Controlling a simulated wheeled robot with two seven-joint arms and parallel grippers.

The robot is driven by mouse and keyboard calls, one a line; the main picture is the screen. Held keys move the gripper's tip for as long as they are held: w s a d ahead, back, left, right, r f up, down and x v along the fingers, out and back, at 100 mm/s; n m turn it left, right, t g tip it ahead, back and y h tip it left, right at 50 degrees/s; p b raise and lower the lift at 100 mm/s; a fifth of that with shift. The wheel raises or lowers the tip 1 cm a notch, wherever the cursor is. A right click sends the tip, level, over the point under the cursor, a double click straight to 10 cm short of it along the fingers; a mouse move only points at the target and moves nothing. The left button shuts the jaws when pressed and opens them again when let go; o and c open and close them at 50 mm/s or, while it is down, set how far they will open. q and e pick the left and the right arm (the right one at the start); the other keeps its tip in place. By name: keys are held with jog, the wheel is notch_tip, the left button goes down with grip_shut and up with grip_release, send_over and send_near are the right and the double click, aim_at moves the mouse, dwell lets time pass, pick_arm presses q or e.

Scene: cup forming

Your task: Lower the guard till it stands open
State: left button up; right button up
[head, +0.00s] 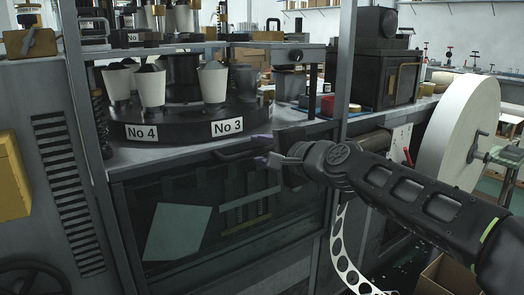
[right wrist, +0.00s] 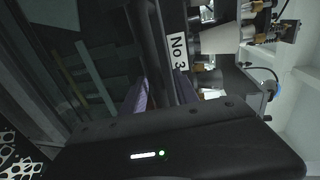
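The guard (head: 210,215) is a dark see-through panel in a frame on the front of the forming machine, below the turntable. A dark handle bar (head: 232,153) runs along its top edge. My right gripper (head: 264,150) is at the right end of this bar. In the right wrist view its purple fingertips (right wrist: 160,93) stand on either side of the dark handle bar (right wrist: 157,45). Whether they press on it is not clear. The space in front of the turntable above the panel is open to view. My left gripper is not in view.
White cups stand on the turntable (head: 190,127), with plates marked No 4 and No 3, just above the handle. A grey post (head: 343,60) stands right of the guard. A large white paper roll (head: 460,130) and a punched strip (head: 343,250) are on the right.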

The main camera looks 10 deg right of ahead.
jog(key=v, duration=0.7)
jog(key=shift+s+p, duration=0.35)
jog(key=shift+s, duration=0.05)
jog(key=shift+d, duration=0.1)
